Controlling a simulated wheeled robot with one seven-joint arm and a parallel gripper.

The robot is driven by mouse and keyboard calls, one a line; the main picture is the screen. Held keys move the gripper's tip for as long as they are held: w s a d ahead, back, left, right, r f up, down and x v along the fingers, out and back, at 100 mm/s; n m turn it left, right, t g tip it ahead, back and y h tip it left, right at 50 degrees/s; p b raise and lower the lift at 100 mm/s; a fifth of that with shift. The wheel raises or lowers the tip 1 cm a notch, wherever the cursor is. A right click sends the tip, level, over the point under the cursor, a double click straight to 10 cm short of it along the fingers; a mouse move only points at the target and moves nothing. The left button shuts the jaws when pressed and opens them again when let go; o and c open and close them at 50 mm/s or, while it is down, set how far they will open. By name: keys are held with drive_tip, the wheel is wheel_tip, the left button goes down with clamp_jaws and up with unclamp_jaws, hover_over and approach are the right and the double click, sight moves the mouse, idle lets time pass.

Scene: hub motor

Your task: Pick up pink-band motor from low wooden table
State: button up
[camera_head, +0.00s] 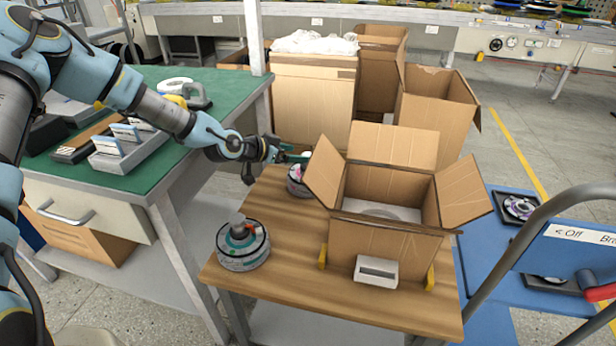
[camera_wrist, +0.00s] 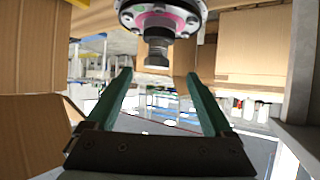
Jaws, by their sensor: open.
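The pink-band motor (camera_head: 297,185) stands at the back of the low wooden table (camera_head: 290,275), left of the open carton. In the head view my gripper (camera_head: 291,157) is at its upper part, partly covering it. In the wrist view the motor (camera_wrist: 162,16) is at the top edge, cut off, with its pink ring and dark threaded shaft showing. My gripper's two green fingers (camera_wrist: 158,75) are spread apart, with the shaft end near the gap between their tips. I cannot tell whether they touch it.
An open carton (camera_head: 385,240) stands on the table just right of the motor. A teal-marked motor (camera_head: 243,248) stands at the front left. A green-topped workbench (camera_head: 225,92) is to the left, tall cartons (camera_head: 312,100) stand behind, and a blue cart (camera_head: 480,235) is at right.

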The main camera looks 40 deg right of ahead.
sight(307, 155)
drive_tip(key=shift+s+p+x, duration=0.2)
drive_tip(key=shift+p+x, duration=0.25)
drive_tip(key=shift+x, duration=2.2)
clamp_jaws()
drive_tip(key=shift+r, duration=0.1)
